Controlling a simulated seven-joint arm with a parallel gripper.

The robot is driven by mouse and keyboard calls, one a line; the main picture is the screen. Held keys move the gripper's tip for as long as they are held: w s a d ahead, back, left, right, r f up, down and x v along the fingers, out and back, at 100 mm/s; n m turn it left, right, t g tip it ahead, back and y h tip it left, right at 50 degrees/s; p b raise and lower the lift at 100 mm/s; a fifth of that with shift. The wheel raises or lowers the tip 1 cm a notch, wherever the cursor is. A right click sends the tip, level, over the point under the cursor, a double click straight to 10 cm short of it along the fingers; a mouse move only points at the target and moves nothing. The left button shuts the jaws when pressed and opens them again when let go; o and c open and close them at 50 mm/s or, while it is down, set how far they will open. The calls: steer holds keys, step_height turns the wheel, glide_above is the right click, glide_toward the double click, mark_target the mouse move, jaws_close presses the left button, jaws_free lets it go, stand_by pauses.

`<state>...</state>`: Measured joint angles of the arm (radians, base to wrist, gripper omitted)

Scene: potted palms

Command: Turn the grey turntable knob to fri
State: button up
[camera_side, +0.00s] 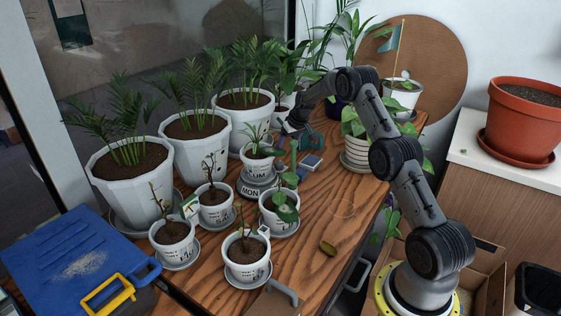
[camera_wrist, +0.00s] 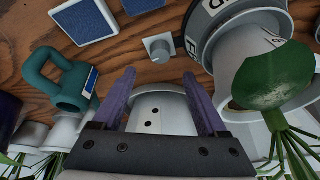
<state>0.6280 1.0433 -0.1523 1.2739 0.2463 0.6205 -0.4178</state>
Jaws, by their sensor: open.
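The grey turntable (camera_side: 255,190) stands mid-table under a white potted plant (camera_side: 258,158), with "MON" on its rim facing the side camera. Its lettered rim (camera_wrist: 211,22) shows at the upper right of the wrist view. A small round grey knob (camera_wrist: 159,47) on a square plate sits beside it on the wood. I cannot make out the knob in the side view. My gripper (camera_wrist: 158,73) is open, its two purple fingers apart. The knob appears just beyond the fingertips, between their lines, with no visible contact. In the side view my gripper (camera_side: 292,125) is partly hidden behind plants.
Several small white pots (camera_side: 246,266) crowd the turntable. Large palms (camera_side: 130,175) stand at the left. Wood (camera_side: 335,215) is mostly clear at the front right.

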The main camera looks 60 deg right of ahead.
mark_target(279, 162)
steer(key=x, duration=0.8)
steer(key=shift+w+f, duration=0.15)
steer(key=shift+f, duration=0.15)
jaws_close()
